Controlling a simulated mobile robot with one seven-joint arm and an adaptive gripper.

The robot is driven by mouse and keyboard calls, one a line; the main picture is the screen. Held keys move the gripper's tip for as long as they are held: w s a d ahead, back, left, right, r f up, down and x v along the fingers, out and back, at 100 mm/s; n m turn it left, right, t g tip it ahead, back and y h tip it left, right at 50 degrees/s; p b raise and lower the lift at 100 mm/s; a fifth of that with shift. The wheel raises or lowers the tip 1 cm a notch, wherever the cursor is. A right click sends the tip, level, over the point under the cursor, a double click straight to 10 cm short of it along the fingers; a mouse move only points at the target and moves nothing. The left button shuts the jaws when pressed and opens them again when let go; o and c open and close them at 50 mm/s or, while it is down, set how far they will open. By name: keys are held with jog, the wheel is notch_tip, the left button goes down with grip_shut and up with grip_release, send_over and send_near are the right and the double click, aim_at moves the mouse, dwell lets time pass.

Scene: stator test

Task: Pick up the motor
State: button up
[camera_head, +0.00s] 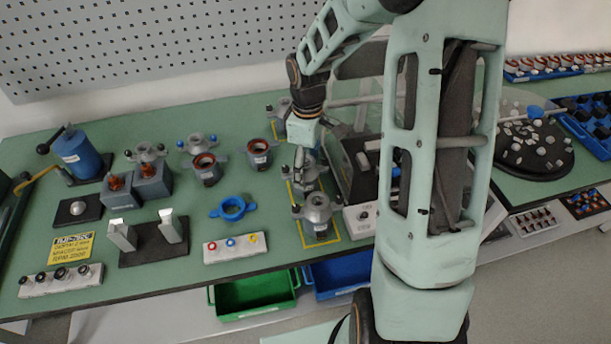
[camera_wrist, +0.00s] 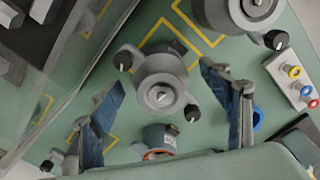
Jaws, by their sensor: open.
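The grey motor (camera_wrist: 160,85) is in the middle of the wrist view, with a round body, a central shaft and dark-knobbed arms. My gripper (camera_wrist: 165,92) is open above it, with one blue-padded finger to each side. I cannot tell the height gap. In the head view my gripper (camera_head: 300,160) points down over this motor (camera_head: 309,178), which it partly hides. A second similar motor (camera_head: 317,210) stands just in front, inside yellow floor markings; it also shows at the top right of the wrist view (camera_wrist: 240,12).
A stator with copper windings (camera_head: 260,152) stands left of my gripper. A blue ring (camera_head: 232,208) and a button box (camera_head: 235,248) lie at front left. A clear-walled machine (camera_head: 350,165) stands close on the right. Green (camera_head: 255,292) and blue bins sit below the table edge.

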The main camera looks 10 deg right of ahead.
notch_tip(320, 180, down, 5)
jog(key=shift+w+a+r, duration=0.1)
jog(key=shift+w+a, duration=0.05)
jog(key=shift+c, duration=0.7)
grip_shut()
